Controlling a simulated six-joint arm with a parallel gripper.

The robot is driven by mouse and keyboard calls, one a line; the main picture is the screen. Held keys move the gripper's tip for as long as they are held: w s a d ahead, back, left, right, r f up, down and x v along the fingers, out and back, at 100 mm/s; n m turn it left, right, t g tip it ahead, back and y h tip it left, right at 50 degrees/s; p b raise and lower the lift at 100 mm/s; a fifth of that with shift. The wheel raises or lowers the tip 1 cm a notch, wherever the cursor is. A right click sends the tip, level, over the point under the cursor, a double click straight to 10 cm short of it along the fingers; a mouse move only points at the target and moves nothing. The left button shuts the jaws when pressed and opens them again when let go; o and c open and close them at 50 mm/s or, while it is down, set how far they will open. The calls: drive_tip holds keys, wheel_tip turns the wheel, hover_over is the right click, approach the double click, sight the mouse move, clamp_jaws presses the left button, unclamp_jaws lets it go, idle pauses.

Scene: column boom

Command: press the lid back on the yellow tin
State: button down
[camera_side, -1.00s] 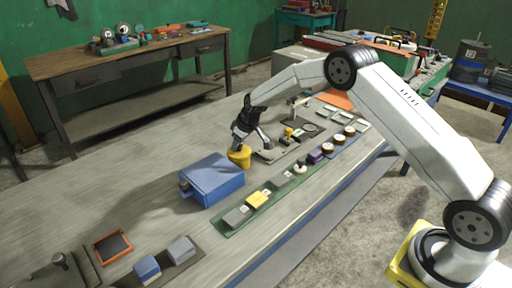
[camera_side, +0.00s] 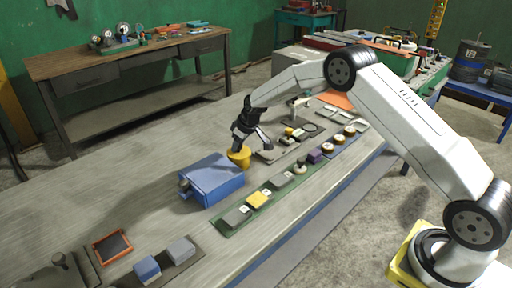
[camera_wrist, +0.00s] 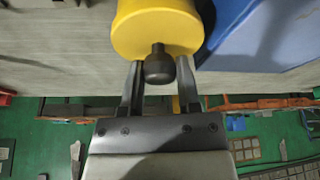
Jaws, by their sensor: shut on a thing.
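The yellow tin (camera_side: 239,158) stands on the long grey workbench beside the blue box, below my gripper (camera_side: 254,149) in the side view. In the wrist view, the yellow tin (camera_wrist: 158,15) fills the top middle. A dark round knob (camera_wrist: 158,66) stands out from its yellow end face, which I take to be the lid. My gripper's fingers (camera_wrist: 159,78) lie on both sides of this knob and are shut on it. The seam between lid and tin cannot be made out, so I cannot tell whether the lid sits level.
A blue box (camera_side: 212,181) stands close by the tin, at its front left. A green strip (camera_side: 238,219) with several small blocks runs along the bench's front. A grey tray (camera_side: 272,154) with small parts lies to the right. The bench behind the tin is clear.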

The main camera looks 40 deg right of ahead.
drive_tip(key=shift+c, duration=1.2)
unclamp_jaws()
drive_tip(key=shift+o, duration=0.2)
drive_tip(key=shift+o, duration=1)
drive_tip(key=shift+r, duration=0.1)
drive_tip(key=shift+r, duration=3.4)
